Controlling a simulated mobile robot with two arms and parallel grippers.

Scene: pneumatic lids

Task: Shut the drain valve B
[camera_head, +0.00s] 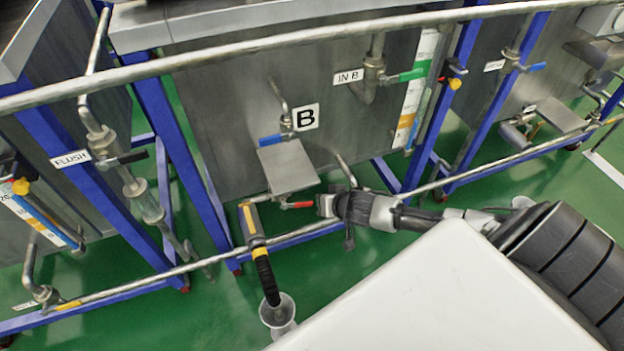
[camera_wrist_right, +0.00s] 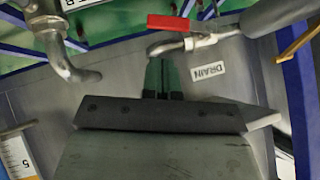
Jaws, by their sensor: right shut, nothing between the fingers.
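The drain valve B has a red lever (camera_head: 297,205) below the tank marked B, just left of my right gripper (camera_head: 323,206). In the right wrist view the red lever (camera_wrist_right: 170,22) lies level across the top, on a bent silver stem and pale valve body (camera_wrist_right: 202,40). An upside-down DRAIN label (camera_wrist_right: 208,72) is beside it. My right gripper (camera_wrist_right: 162,64) is shut and empty, its tips just below the bent stem. Whether they touch it I cannot tell. My left gripper is in neither view.
A hose (camera_head: 264,272) hangs from the yellow-marked drain pipe (camera_head: 249,222) into a grey cup (camera_head: 279,317). A blue-handled valve (camera_head: 270,140) and a sloped metal plate (camera_head: 288,168) sit above. A long rail (camera_head: 250,47) crosses in front.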

